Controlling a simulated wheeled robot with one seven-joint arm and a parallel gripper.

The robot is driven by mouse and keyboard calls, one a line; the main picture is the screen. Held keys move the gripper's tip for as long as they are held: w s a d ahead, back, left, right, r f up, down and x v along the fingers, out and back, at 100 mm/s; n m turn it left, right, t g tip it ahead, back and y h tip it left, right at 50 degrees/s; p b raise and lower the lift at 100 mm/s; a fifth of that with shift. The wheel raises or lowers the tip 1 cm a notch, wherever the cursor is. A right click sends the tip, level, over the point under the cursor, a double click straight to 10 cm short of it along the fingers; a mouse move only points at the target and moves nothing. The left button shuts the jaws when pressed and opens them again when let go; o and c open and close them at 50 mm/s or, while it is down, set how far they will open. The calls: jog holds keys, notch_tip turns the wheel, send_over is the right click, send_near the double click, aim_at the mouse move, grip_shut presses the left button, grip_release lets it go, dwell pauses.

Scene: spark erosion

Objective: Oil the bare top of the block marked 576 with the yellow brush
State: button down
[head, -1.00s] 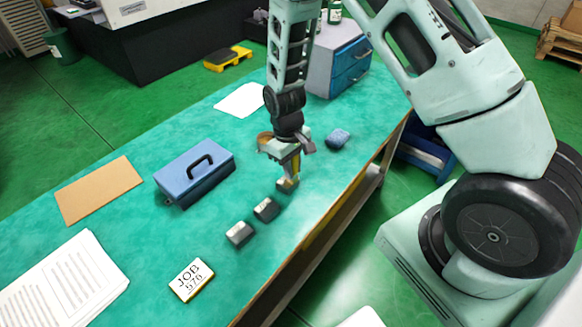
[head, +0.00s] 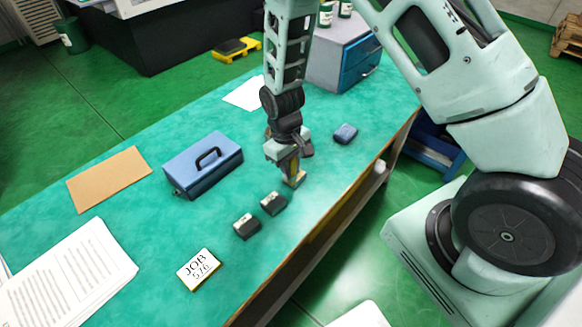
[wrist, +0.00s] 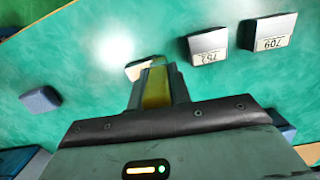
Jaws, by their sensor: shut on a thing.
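My gripper (wrist: 157,88) is shut on the yellow brush (wrist: 156,86) and points down at the bench. The brush is mostly hidden by the fingers in the head view. A card (head: 199,269) reads JOB 576.
A blue toolbox (head: 203,165), a brown sheet (head: 108,179) and papers (head: 70,275) lie left on the green bench. A blue sponge-like block (head: 345,133) lies right of my gripper. A drawer cabinet (head: 343,62) stands at the back.

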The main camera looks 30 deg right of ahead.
jog(key=shift+r+p, duration=1.85)
jog(key=shift+r, duration=0.8)
jog(key=shift+r+p, duration=1.25)
jog(key=shift+r, duration=0.3)
jog(key=shift+w+f, duration=0.1)
